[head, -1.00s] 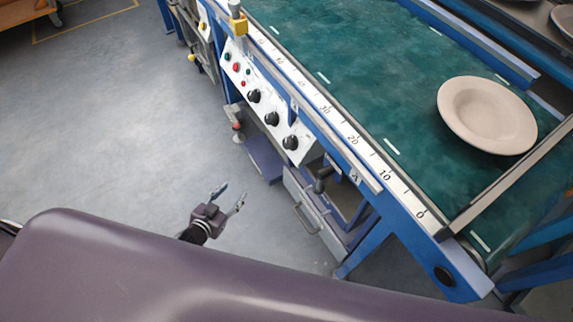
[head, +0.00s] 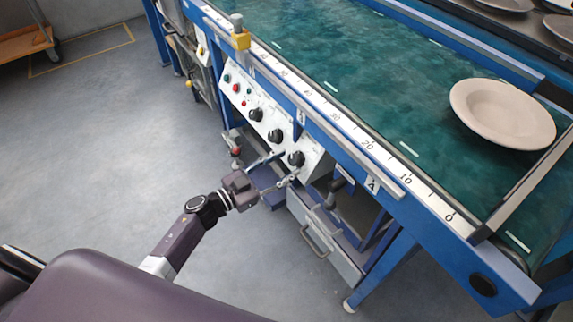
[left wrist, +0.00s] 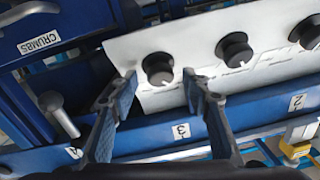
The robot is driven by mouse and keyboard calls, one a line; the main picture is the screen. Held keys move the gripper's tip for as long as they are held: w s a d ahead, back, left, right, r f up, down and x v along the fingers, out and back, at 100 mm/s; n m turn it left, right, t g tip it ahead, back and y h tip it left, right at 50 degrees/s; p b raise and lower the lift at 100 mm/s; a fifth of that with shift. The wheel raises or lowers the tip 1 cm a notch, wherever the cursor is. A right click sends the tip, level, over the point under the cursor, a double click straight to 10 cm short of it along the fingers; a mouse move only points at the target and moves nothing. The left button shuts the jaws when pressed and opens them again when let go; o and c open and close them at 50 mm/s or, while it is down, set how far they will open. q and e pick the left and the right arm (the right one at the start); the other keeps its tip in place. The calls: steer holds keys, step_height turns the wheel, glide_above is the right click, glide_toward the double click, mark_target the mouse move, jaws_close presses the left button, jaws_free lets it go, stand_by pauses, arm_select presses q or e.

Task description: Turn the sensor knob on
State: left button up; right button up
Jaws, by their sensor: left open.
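A white control panel (head: 268,122) on the side of the blue conveyor frame carries a row of three black knobs. The lowest knob (head: 296,159) is the one closest to my left gripper (head: 287,164). That gripper is open in front of the panel. In the left wrist view the two fingertips of my left gripper (left wrist: 158,80) lie either side of this knob (left wrist: 159,68), with gaps showing on both sides. The other knobs (left wrist: 236,50) are to its right there. Panel lettering is too small to read, so I cannot tell which knob is the sensor's. My right gripper is out of view.
A drawer marked CRUMBS (left wrist: 42,38) is beside the panel. A dark-handled crank (head: 337,186) sticks out near the drawer. A beige plate (head: 502,113) lies on the green belt (head: 400,80).

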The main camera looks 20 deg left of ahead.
arm_select(q)
steer(key=shift+w+d, duration=0.25)
steer(key=shift+w, duration=0.05)
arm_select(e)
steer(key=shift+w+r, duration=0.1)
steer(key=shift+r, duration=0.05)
arm_select(q)
steer(key=c, duration=1.2)
steer(key=shift+o, duration=0.2)
